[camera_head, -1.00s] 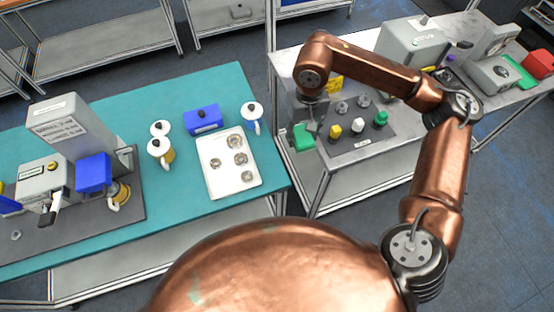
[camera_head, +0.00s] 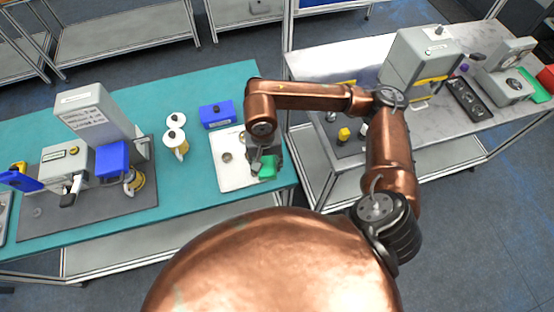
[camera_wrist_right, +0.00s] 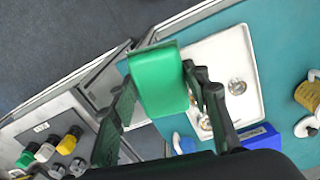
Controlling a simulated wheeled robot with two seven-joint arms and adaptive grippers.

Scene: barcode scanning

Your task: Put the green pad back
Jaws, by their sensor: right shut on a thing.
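The green pad (camera_head: 268,168) is a bright green block. It is held by my right gripper (camera_head: 260,163), which is over the right side of the white tray (camera_head: 231,180) on the teal table. In the right wrist view the green pad (camera_wrist_right: 160,82) sits between the two dark fingers of my right gripper (camera_wrist_right: 163,88), with the white tray (camera_wrist_right: 238,50) and its round metal pieces beyond. The arm and gripper hide part of the tray in the head view. I cannot tell the pad's exact height above it. My left gripper is not in view.
A blue box (camera_head: 217,115) stands behind the tray, and white-lidded cups (camera_head: 175,138) stand to its left. A grey machine (camera_head: 100,125) is further left. The grey bench (camera_head: 440,135) stands to the right across a gap, with yellow and other knobs on a dark mat.

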